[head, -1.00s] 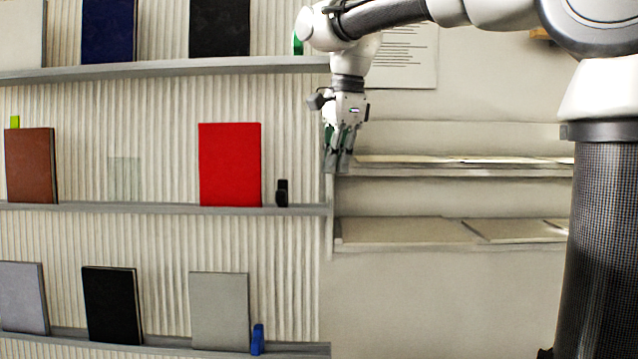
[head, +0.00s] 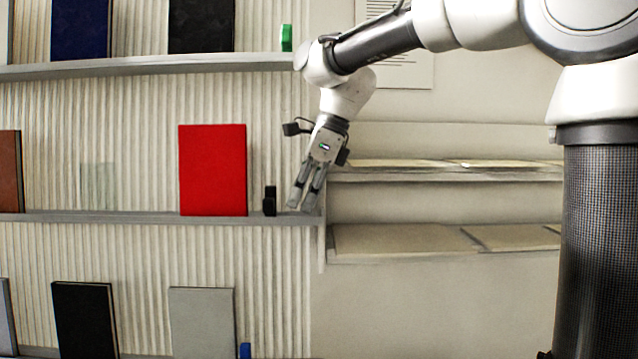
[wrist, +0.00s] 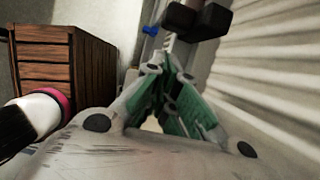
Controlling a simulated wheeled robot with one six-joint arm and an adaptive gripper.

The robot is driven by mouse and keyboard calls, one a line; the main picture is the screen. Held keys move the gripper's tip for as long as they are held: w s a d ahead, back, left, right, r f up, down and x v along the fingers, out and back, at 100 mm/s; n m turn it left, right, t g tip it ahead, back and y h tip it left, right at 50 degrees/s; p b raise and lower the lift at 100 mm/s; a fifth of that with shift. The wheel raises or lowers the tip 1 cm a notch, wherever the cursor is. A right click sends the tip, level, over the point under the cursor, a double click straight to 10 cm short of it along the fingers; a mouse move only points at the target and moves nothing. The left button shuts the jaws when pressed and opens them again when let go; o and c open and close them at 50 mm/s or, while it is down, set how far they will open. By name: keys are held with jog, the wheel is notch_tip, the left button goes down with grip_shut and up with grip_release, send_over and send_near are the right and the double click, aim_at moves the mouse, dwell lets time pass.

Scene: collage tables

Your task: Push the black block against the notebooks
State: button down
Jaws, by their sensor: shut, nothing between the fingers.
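The black block (head: 270,203) stands upright near the right end of the middle shelf in the head view. A red notebook (head: 213,170) stands to its left, with a narrow gap between them. A brown notebook (head: 10,172) stands further left on the same shelf. My gripper (head: 303,199) is shut and empty, pointing down just right of the block, with its fingertips close above the shelf. A small gap shows between fingers and block. In the wrist view, a dark block-like shape (wrist: 196,20) lies beyond my fingers (wrist: 170,75); contact cannot be told there.
The middle shelf (head: 150,218) ends just right of my gripper. Narrow ledges (head: 420,175) with flat papers lie to the right. A green block (head: 286,38) stands on the upper shelf and a blue block (head: 245,350) on the lower one. A wooden slatted box (wrist: 70,65) shows in the wrist view.

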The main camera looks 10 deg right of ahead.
aim_at(274, 198)
jog(key=shift+w+a, duration=0.2)
jog(key=shift+a, duration=0.75)
jog(key=a, duration=0.3)
jog(key=shift+w+a, duration=0.35)
jog(key=shift+a, duration=0.05)
jog(key=shift+d, duration=0.1)
